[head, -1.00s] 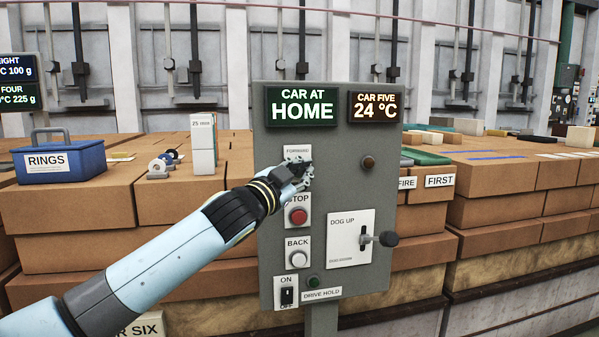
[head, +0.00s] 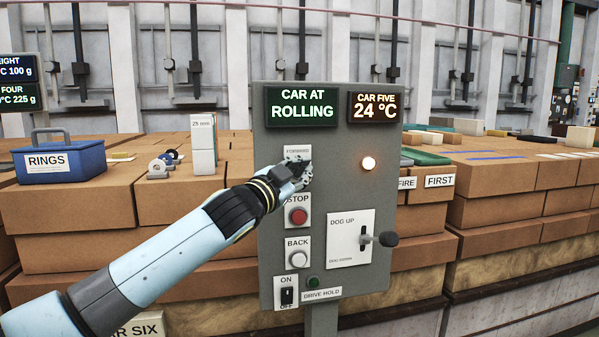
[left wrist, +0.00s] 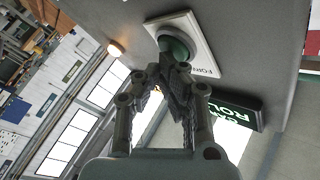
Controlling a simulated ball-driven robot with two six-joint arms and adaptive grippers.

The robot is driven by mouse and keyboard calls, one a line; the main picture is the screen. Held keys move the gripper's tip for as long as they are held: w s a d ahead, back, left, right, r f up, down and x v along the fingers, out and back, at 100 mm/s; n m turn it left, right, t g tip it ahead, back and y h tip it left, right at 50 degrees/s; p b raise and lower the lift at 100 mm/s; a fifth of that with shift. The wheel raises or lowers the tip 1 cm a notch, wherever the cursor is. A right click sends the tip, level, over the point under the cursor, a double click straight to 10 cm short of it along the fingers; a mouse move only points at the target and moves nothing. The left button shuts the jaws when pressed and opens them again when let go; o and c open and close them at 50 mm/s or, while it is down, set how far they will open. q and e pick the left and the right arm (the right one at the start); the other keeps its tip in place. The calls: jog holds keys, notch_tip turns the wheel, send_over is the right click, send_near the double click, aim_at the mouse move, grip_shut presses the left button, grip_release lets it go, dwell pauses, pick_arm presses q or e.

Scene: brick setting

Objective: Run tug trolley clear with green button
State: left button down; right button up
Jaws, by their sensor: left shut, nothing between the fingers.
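My left gripper (head: 301,172) is shut and empty, with its fingertips at the forward button plate (head: 297,150) on the grey control panel (head: 340,188). In the left wrist view the green button (left wrist: 177,45) shows beside the fingertips (left wrist: 172,65), which appear to touch it. The head view hides the button behind the gripper. The left display (head: 302,107) reads CAR AT ROLLING. The round lamp (head: 368,163) glows. Below are the red STOP button (head: 298,216), the white BACK button (head: 298,258) and the ON/OFF switch (head: 287,296). My right gripper is out of view.
The dog lever (head: 388,239) sticks out from the panel's right side, by the DOG UP mark. A dark green drive-hold lamp (head: 313,282) sits low. Stacked brown bricks (head: 110,208) stand behind the panel. A blue RINGS box (head: 60,160) sits at left.

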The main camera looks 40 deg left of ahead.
pick_arm(q)
jog(key=shift+s+d, duration=0.55)
jog(key=shift+d, duration=0.1)
